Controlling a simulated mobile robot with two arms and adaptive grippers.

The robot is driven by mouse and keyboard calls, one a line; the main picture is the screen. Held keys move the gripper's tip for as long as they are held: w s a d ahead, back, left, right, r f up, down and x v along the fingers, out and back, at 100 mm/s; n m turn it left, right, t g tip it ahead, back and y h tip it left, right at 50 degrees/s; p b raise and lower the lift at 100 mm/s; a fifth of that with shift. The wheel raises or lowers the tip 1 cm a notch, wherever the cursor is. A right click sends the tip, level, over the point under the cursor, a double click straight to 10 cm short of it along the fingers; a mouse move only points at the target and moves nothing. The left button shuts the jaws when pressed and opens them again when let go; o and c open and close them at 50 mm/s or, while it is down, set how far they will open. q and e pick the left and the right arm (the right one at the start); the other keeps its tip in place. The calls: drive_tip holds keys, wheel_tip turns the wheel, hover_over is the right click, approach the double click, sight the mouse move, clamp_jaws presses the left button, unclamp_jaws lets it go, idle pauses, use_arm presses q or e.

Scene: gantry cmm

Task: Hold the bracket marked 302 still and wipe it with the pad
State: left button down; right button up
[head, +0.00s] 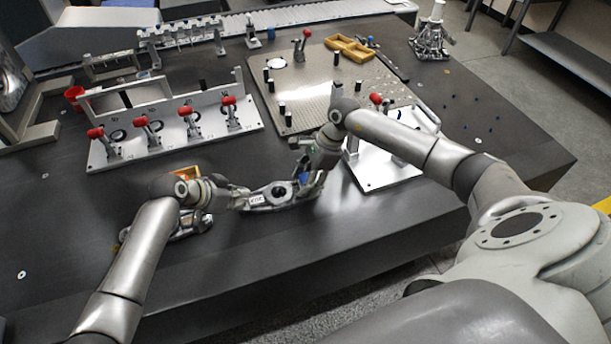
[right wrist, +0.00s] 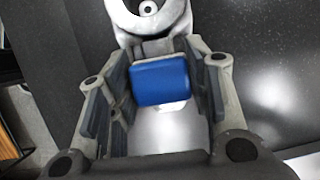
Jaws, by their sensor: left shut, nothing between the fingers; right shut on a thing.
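A grey metal bracket (head: 282,195) with a white label lies on the dark table near its front edge; the label is too small to read surely. Its round boss (right wrist: 150,14) shows at the top of the right wrist view. My left gripper (head: 238,197) is shut at the bracket's left end, with nothing seen between its fingers. My right gripper (head: 304,180) is over the bracket's right part, shut on the blue pad (right wrist: 160,80). The pad is close to the bracket; I cannot tell whether they touch. The pad is mostly hidden in the head view.
Another metal bracket (head: 192,223) lies partly under my left arm, near a small orange box (head: 188,172). A white fixture plate with red clamps (head: 180,128) stands behind. A pegged plate (head: 325,88) and a white plate (head: 382,172) are to the right. The table front is clear.

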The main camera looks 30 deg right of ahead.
use_arm(q)
drive_tip(key=shift+a+f, duration=0.1)
drive_tip(key=shift+f, duration=0.1)
use_arm(e)
drive_tip(key=shift+s+f, duration=0.1)
drive_tip(key=shift+s, duration=0.05)
drive_tip(key=shift+r, duration=3.1)
